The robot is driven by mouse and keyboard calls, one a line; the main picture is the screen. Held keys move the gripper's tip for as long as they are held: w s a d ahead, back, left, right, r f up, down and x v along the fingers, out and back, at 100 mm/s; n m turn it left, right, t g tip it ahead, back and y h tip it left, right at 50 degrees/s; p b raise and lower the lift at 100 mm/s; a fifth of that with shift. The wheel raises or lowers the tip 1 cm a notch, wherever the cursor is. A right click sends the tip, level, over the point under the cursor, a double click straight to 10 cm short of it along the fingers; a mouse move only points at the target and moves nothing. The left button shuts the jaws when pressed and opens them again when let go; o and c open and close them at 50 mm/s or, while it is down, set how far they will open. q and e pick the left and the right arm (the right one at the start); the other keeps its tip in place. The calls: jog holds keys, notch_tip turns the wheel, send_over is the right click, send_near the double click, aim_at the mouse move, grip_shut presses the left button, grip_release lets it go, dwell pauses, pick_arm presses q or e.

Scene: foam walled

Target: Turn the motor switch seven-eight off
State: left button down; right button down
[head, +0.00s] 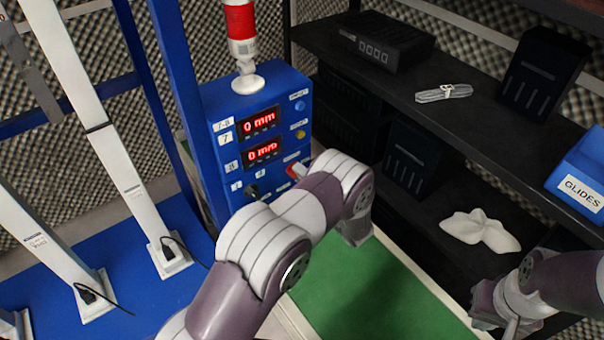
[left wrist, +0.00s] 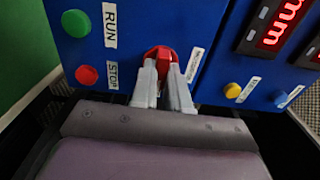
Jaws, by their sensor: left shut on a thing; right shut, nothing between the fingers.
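The blue control box (head: 225,105) stands left of centre in the head view, with two red displays reading 0 mm and a "7-8" label (head: 223,124). A red switch handle (left wrist: 160,54) projects from the box's panel in the left wrist view; a small part of it (head: 292,171) shows in the head view. My left gripper (left wrist: 161,78) is shut on the red handle, its two pale fingers on either side of it. The label beside the handle is too blurred to read. My right gripper (head: 512,325) is shut and empty at the lower right, away from the box.
A green button (left wrist: 76,23) by "RUN" and a red button (left wrist: 86,75) by "STOP" sit close to my left fingers. Dark shelves (head: 490,125) with bins stand at the right. A green floor mat (head: 375,295) lies below.

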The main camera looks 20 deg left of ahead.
pick_arm(q)
jog(key=shift+f, duration=0.1)
jog(key=c, duration=1.1)
grip_release()
jog(key=b+v, duration=0.1)
jog(key=v, duration=1.1)
jog(key=shift+s+d, duration=0.25)
jog(key=shift+d, duration=0.05)
